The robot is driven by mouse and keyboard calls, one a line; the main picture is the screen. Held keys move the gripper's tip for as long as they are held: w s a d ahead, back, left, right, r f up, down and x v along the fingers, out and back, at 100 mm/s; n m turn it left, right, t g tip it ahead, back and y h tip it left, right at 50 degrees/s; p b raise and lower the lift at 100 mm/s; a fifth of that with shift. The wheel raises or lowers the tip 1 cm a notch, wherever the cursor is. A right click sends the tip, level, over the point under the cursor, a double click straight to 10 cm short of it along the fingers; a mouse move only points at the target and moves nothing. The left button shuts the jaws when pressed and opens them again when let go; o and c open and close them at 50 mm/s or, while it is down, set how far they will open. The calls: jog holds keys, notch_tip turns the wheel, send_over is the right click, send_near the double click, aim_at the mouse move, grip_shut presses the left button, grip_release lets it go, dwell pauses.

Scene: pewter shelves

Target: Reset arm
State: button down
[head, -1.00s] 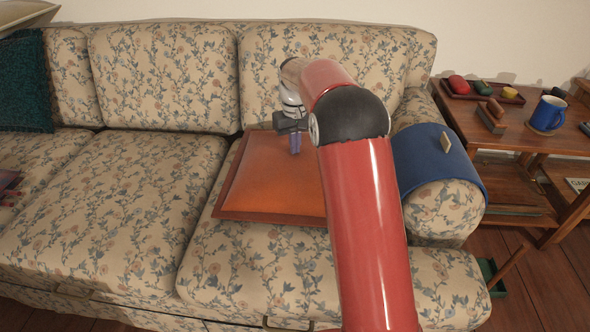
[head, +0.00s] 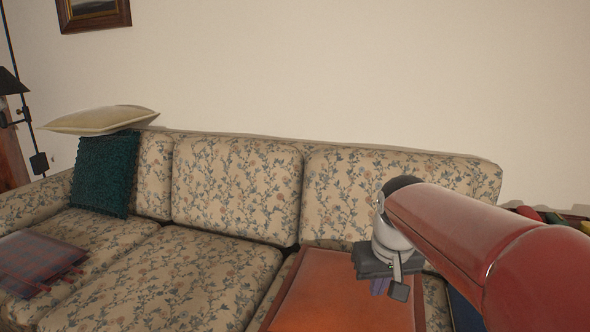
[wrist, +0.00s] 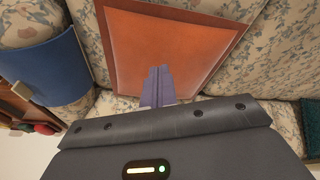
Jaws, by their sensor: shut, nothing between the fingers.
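My gripper (head: 380,286) is above the orange cushion (head: 335,300) on the right seat of the floral sofa. In the wrist view my gripper's purple fingers (wrist: 158,86) are together and empty, with the orange cushion (wrist: 165,40) beyond them. My red arm comes in from the right in the head view and hides part of the sofa's right end.
The floral sofa (head: 235,190) spans the view. A teal cushion (head: 104,175), a cream cushion (head: 100,120) and a plaid cloth (head: 38,262) are at its left. A blue cover (wrist: 45,70) lies over the armrest in the wrist view. The middle seat is clear.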

jog(key=s+f+m+t, duration=0.1)
jog(key=s+f+t, duration=0.1)
jog(key=s, duration=1.5)
jog(key=shift+f, duration=0.7)
